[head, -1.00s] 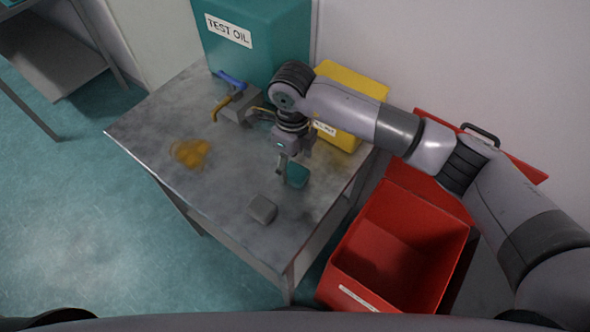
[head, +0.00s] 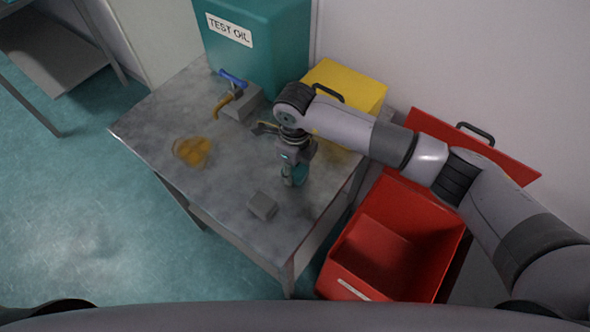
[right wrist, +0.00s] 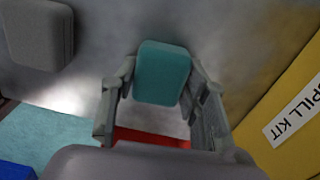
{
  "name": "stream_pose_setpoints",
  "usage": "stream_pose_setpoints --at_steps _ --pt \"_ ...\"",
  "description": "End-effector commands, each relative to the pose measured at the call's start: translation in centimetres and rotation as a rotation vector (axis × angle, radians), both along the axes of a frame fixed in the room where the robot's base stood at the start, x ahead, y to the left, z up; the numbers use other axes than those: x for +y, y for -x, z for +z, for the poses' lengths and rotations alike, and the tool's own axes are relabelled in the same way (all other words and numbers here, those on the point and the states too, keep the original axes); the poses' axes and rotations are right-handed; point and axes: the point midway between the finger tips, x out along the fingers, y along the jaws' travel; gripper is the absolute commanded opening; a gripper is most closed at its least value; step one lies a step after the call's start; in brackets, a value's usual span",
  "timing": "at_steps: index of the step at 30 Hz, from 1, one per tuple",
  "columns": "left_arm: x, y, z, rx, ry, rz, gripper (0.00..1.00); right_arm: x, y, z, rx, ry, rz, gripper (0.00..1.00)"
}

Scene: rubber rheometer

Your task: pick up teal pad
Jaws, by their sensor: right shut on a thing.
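The teal pad (head: 300,173) is at the right side of the metal table, mostly hidden by my right gripper (head: 292,182) in the head view. In the right wrist view the teal pad (right wrist: 162,72) stands out between the two fingers of my right gripper (right wrist: 160,90), which is shut on it. I cannot tell whether the pad is touching the table or just above it. My left gripper is not in view.
A grey block (head: 262,205) lies on the table (head: 160,125) near the pad. Behind are a teal TEST OIL tank (head: 265,60), a tap (head: 232,98) and a yellow spill kit box (head: 350,88). An amber puddle (head: 193,152) lies left. An open red bin (head: 385,240) stands right.

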Motion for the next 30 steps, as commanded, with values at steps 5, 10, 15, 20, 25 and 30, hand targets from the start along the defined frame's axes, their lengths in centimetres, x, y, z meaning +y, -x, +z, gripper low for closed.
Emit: stream_pose_setpoints --at_steps 5,10,15,20,25,30 --pt "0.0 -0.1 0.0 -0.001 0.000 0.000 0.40 0.0 0.0 0.0 0.000 0.000 0.000 0.24" --pt "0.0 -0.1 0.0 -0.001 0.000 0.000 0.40 0.0 0.0 0.0 0.000 0.000 0.000 0.22" --pt "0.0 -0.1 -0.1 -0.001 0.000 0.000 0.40 0.0 -0.1 0.3 -0.001 0.000 0.000 0.22" --pt "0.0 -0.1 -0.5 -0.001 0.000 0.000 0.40 0.0 -0.1 1.4 -0.002 -0.002 0.000 0.22" --pt "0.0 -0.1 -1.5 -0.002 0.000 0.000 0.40 0.1 -0.2 4.3 -0.007 -0.003 0.001 0.22" --pt "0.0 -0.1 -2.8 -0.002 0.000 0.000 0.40 0.0 -0.2 8.4 -0.009 -0.002 0.002 0.22"
